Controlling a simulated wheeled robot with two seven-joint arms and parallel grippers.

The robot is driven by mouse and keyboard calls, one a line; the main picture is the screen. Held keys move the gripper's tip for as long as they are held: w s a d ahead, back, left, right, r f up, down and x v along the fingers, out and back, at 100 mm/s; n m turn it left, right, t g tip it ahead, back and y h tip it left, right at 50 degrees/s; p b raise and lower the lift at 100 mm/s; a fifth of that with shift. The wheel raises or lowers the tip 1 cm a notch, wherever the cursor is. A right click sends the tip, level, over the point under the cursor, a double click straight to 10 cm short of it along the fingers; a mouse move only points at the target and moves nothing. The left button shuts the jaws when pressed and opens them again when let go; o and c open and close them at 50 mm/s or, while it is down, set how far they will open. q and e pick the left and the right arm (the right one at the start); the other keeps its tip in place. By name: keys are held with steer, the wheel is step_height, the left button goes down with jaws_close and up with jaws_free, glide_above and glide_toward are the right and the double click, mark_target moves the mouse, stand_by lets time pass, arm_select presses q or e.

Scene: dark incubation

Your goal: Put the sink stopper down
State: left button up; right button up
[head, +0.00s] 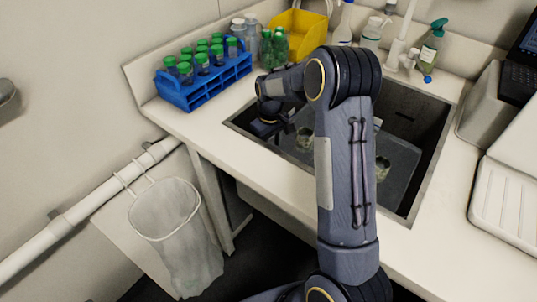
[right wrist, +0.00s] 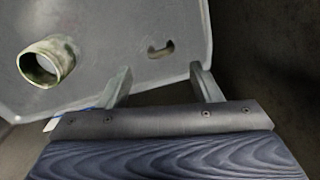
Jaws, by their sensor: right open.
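My right gripper (head: 283,130) is over the left part of the sink (head: 398,209). In the right wrist view its two fingers (right wrist: 163,80) are apart with nothing visible between them. Below or beyond them is a grey sheet-like surface (right wrist: 110,30) with a stained, hollow cylinder (right wrist: 47,62) and a small slot-like opening. I cannot make out a sink stopper for certain in either view. A small blue item (head: 427,79) lies behind the sink at the right, too small to identify. My right arm hides part of the sink. My left gripper is not in view.
A blue rack (head: 205,88) of green-capped tubes stands left of the sink, with bottles and a yellow bin (head: 300,30) behind. The tap (head: 398,45) and a spray bottle (head: 432,45) stand at the back. A mesh bag (head: 170,215) hangs at lower left.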

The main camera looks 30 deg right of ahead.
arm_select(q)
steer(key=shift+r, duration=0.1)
arm_select(e)
steer(key=shift+r, duration=2.4)
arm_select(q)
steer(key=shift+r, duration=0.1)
